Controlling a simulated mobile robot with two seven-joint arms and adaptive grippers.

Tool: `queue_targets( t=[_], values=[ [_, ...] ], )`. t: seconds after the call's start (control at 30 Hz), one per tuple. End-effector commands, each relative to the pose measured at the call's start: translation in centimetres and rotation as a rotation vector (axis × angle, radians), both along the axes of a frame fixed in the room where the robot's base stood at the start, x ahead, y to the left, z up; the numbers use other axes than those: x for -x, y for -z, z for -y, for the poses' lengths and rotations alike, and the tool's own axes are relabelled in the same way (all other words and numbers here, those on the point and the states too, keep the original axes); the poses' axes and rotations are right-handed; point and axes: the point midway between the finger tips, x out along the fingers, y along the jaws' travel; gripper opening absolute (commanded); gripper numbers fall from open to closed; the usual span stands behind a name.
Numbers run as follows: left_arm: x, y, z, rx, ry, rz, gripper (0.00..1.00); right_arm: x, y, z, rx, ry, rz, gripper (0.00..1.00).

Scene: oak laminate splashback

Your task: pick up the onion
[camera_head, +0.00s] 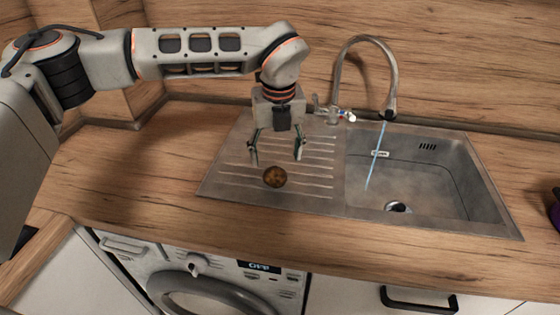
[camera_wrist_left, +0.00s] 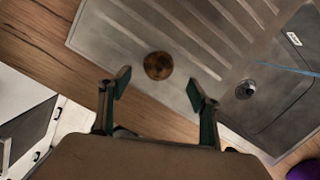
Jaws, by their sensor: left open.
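The onion (camera_head: 274,177) is a small round brown thing resting on the ridged drainboard (camera_head: 222,180) of the metal sink unit, near its front edge. My left gripper (camera_head: 276,152) is open and empty above the drainboard, with its fingers pointing down. In the head view it appears just above and behind the onion, apart from it. In the left wrist view the onion (camera_wrist_left: 158,66) shows beyond the open fingertips (camera_wrist_left: 158,86), roughly midway between them. My right gripper is in neither view.
The sink basin (camera_head: 420,185) is to the right, with a thin stream falling from the curved tap (camera_head: 388,80). The wooden splashback (camera_head: 440,60) rises behind. The worktop (camera_head: 130,170) left of the drainboard is clear. A purple object (camera_head: 555,212) sits at the right edge.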

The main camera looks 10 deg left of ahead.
Motion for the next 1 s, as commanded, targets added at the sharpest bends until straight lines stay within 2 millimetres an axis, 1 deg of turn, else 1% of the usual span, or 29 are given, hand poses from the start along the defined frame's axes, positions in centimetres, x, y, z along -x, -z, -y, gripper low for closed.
queue_targets(
  t=[0.07,0.3,0.37,0.6,0.7,0.8,0.97,1.0],
  values=[
    [0.0,0.3,-0.1,-0.002,-0.001,-0.001,0.63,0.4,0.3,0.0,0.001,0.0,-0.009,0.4],
    [-0.3,2.7,-0.2,-0.001,0.0,-0.002,0.63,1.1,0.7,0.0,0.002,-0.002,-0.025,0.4],
    [-0.4,3.2,-0.2,-0.001,0.0,-0.001,0.63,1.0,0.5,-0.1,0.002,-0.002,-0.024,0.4],
    [-0.9,6.5,-0.5,0.0,0.0,-0.002,0.63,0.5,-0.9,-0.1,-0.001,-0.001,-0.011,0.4],
    [-1.0,7.4,-0.6,0.001,0.001,-0.002,0.63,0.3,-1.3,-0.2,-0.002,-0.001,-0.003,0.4],
    [-1.1,7.7,-0.6,0.0,0.001,-0.001,0.63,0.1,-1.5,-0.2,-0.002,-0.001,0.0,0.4],
    [-1.1,7.7,-0.6,0.0,0.001,0.0,0.63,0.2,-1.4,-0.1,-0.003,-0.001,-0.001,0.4],
    [-1.1,7.7,-0.6,0.0,0.001,0.0,0.58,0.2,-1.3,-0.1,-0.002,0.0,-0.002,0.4]
  ],
)
